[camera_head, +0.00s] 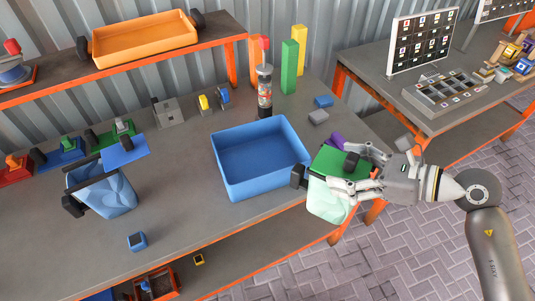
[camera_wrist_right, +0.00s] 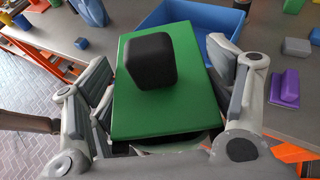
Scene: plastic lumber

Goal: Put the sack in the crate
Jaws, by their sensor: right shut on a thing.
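A pale green sack (camera_head: 328,203) with a flat green top (camera_head: 328,160) and black knobs is at the table's right edge. My right gripper (camera_head: 350,172) is shut on this sack from the right, and it appears upright. In the right wrist view, the green top (camera_wrist_right: 150,105) with its black knob fills the space between the fingers. The empty blue crate (camera_head: 262,185) stands on the table just left of the held sack; its edge also shows in the wrist view (camera_wrist_right: 212,18). My left gripper is not in view.
A blue sack (camera_head: 105,196) with a blue top stands on the left of the table. A dark cylinder (camera_head: 265,92) and tall green block (camera_head: 289,66) stand behind the crate. A purple piece (camera_wrist_right: 287,88) and a grey block (camera_head: 318,118) lie near its right side.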

